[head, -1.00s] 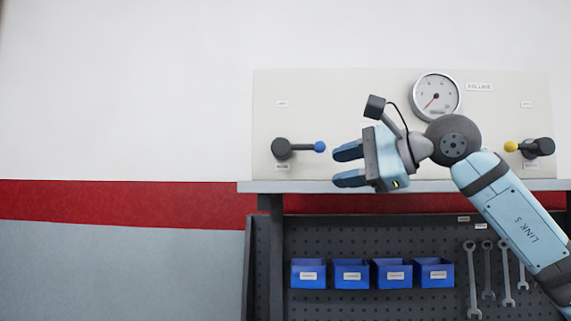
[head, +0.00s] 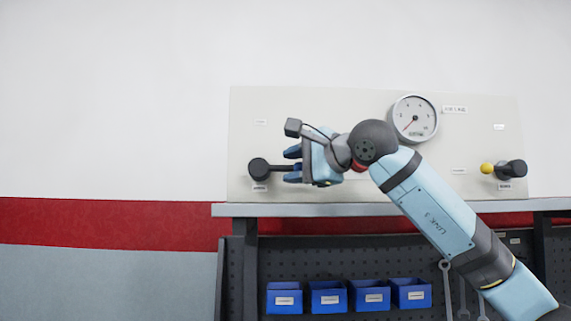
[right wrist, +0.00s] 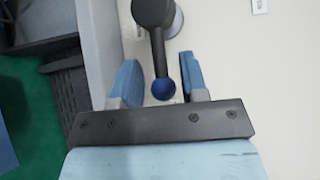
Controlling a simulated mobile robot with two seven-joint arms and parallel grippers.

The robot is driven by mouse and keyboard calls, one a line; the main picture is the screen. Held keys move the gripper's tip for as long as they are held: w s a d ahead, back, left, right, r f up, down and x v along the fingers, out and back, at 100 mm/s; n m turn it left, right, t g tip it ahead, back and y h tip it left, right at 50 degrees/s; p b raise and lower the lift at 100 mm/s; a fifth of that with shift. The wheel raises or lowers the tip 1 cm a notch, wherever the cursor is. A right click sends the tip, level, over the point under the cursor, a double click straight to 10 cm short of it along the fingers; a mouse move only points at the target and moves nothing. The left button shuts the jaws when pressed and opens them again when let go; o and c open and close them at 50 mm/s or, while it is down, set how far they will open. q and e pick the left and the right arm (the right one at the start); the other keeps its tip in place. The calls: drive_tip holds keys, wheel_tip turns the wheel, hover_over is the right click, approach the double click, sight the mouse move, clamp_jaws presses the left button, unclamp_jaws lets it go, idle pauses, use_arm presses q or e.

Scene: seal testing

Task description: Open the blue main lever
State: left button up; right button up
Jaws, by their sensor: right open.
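The blue main lever (head: 258,168) is a dark round hub with a dark arm pointing right, at the left of the pale panel. Its blue knob is hidden behind my gripper in the head view. My right gripper (head: 291,164) is open, its blue fingers reaching left to the lever's end. In the right wrist view, the lever's blue ball knob (right wrist: 163,89) lies between the two open fingers of my right gripper (right wrist: 160,85). The fingers do not appear closed on it. My left gripper is not in view.
A pressure gauge (head: 414,118) sits at the panel's upper middle. A yellow-knobbed lever (head: 510,170) is at the panel's right. A grey shelf edge (head: 300,210) runs below the panel, above several blue bins (head: 327,297) and hanging wrenches.

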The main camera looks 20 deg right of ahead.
drive_tip(key=shift+x, duration=0.95)
drive_tip(key=shift+w+a, duration=0.15)
drive_tip(key=shift+w, duration=0.15)
